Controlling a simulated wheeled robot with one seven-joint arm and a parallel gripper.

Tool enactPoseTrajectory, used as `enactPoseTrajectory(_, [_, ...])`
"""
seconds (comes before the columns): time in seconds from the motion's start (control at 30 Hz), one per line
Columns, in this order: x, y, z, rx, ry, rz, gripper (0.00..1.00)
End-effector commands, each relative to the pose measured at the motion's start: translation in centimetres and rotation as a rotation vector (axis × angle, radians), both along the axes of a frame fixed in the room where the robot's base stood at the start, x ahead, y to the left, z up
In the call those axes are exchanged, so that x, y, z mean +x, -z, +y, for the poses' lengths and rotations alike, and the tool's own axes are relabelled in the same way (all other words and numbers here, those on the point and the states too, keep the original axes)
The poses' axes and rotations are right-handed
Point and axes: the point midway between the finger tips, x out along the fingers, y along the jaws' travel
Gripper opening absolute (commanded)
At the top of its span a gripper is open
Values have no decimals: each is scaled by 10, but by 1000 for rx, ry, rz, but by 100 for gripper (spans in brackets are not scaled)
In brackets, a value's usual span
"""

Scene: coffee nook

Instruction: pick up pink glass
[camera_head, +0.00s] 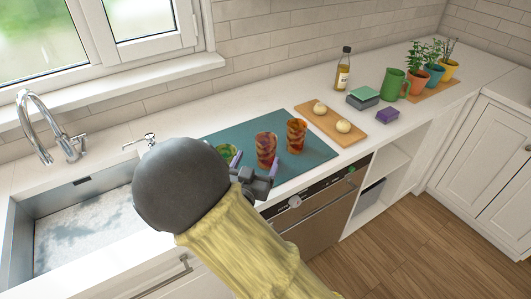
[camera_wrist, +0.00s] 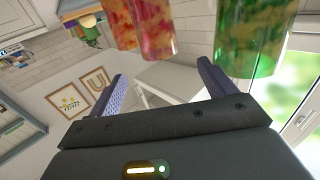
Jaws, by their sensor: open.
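The pink glass (camera_head: 266,147), patterned in red and pink, stands on the teal mat (camera_head: 318,153), just beyond my gripper (camera_head: 255,167). My gripper is open and empty, with purple finger pads. In the wrist view, which looks upside down, the pink glass (camera_wrist: 153,28) is at the top, ahead of the gap between my fingers (camera_wrist: 161,78). It looks apart from both fingers. An orange-red glass (camera_head: 296,134) stands to its right and also shows in the wrist view (camera_wrist: 118,22). A green glass (camera_head: 226,150) stands left, partly hidden by my arm, and also shows in the wrist view (camera_wrist: 252,40).
The sink (camera_head: 75,225) and its faucet (camera_head: 45,120) are at the left. Right of the mat are a wooden board (camera_head: 322,118) with two round pale items, a bottle (camera_head: 343,72), sponges (camera_head: 362,98), a green mug (camera_head: 393,85) and potted plants (camera_head: 434,72).

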Motion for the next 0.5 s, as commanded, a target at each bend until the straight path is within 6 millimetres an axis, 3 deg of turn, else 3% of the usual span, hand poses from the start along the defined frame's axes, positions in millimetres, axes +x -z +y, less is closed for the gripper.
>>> enactPoseTrajectory(0.3, [52,-1,-13,0,2,-1,83])
enactPoseTrajectory(0.5, [59,0,-14,0,0,1,83])
